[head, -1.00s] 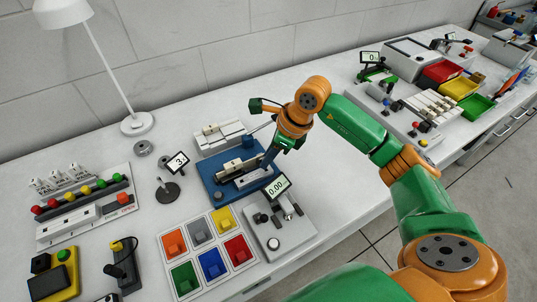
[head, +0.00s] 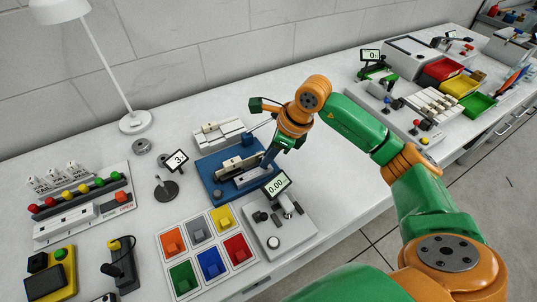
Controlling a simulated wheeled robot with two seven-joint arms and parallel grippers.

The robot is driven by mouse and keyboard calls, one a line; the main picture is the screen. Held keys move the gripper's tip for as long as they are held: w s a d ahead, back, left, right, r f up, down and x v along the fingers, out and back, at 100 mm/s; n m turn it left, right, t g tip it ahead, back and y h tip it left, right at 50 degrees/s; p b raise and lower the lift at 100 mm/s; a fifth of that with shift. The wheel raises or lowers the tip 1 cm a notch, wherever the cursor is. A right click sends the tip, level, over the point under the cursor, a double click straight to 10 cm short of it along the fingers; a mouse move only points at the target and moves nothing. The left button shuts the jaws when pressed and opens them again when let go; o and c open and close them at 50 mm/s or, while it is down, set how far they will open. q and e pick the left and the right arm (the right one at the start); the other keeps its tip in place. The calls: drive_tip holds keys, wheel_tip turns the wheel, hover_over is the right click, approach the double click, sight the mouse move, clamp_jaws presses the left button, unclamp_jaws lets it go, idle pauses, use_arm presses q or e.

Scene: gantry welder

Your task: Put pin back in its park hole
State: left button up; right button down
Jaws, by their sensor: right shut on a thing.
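My right gripper (head: 270,158) reaches down from the orange wrist to the right side of the blue fixture (head: 214,193). Its dark fingers are shut at the fixture's grey and white blocks. The pin is too small and too covered by the fingers to make out clearly. The park hole cannot be picked out either. A cream block (head: 230,164) and a pale grey bar (head: 252,177) sit on the blue plate. My left gripper is not in view.
A grey gauge unit (head: 291,238) with a small 0.00 screen (head: 277,185) stands close in front of the fixture. A colour tray (head: 193,238) is at front left, a grey vise-like block (head: 222,134) behind. Bare table lies right of the fixture.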

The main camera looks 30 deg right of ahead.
drive_tip(key=shift+f, duration=0.25)
drive_tip(key=shift+f, duration=0.1)
drive_tip(key=shift+f+b, duration=0.5)
drive_tip(key=shift+b, duration=0.2)
drive_tip(key=c, duration=0.7)
unclamp_jaws()
drive_tip(key=shift+r, duration=0.1)
